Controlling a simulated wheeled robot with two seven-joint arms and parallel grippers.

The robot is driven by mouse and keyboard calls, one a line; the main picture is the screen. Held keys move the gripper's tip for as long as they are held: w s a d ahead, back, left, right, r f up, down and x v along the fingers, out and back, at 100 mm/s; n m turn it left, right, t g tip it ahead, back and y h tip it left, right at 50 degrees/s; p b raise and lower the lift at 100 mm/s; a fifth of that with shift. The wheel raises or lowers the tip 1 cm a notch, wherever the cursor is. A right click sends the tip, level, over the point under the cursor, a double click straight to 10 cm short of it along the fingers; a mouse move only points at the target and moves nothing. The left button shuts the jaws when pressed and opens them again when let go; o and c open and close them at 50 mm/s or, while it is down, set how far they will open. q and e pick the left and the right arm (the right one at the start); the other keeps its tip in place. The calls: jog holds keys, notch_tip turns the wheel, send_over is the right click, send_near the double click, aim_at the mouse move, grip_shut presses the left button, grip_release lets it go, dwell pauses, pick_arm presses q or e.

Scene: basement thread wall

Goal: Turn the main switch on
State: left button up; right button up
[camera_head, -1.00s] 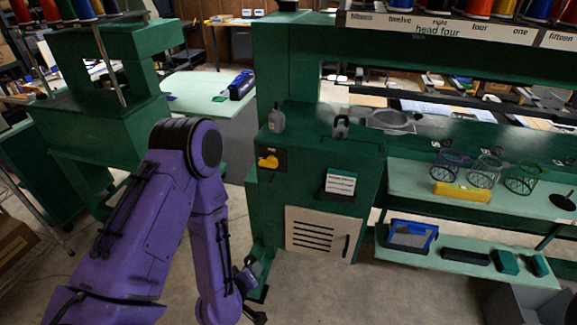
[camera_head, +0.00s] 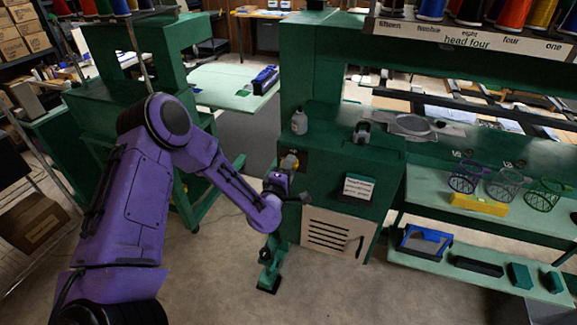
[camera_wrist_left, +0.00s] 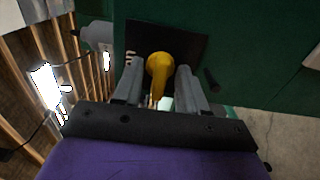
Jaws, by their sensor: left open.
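The main switch is a yellow knob (camera_head: 289,161) on a black plate on the front of the green cabinet (camera_head: 345,165). In the head view my left gripper (camera_head: 287,173) is at the knob and partly hides it. In the left wrist view the knob (camera_wrist_left: 159,66) sits between the two grey fingers, with its handle pointing down. The fingers are open with a gap on each side of the handle; I cannot tell whether either touches it. The black plate (camera_wrist_left: 186,42) shows behind. My right gripper is not in view.
A grey bottle (camera_head: 299,121) stands on the cabinet top. A label card (camera_head: 359,187) and a vented panel (camera_head: 332,233) are on the cabinet front. A shelf with a yellow box (camera_head: 479,204) and wire baskets is at the right.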

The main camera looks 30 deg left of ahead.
pick_arm(q)
jog(key=c, duration=0.7)
jog(key=shift+f+m, duration=0.1)
jog(key=shift+m, duration=0.2)
jog(key=shift+m+b, duration=3.05)
jog(key=shift+m, duration=5.65)
